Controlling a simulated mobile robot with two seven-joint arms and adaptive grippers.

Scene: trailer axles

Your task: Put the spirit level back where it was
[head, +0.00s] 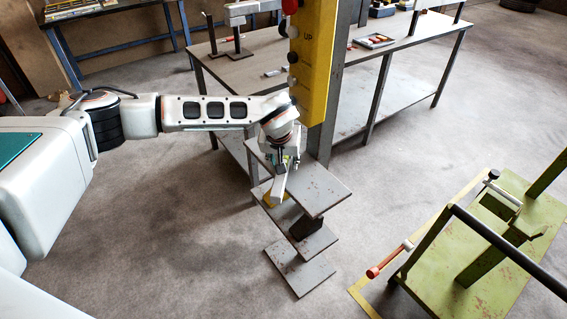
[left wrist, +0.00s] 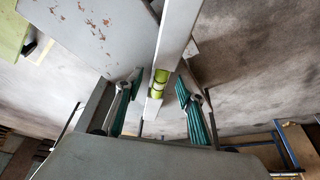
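The spirit level is a long pale grey bar with a green vial; it shows in the left wrist view (left wrist: 161,77) running between my fingers. In the head view the spirit level (head: 279,188) is a pale bar below my left gripper (head: 284,163), by the left edge of the stand's rust-specked upper plate (head: 322,190). In the left wrist view my left gripper (left wrist: 159,88) has its two green-padded fingers apart, one on each side of the level, with a visible gap to each. I cannot tell whether the level rests on the plate. My right gripper is not in view.
The yellow hanging control box (head: 312,60) and a grey post (head: 335,90) stand close behind the gripper. A workbench (head: 255,70) is behind. A green frame (head: 500,235) with a dark bar stands at the right. The floor left of the stand is clear.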

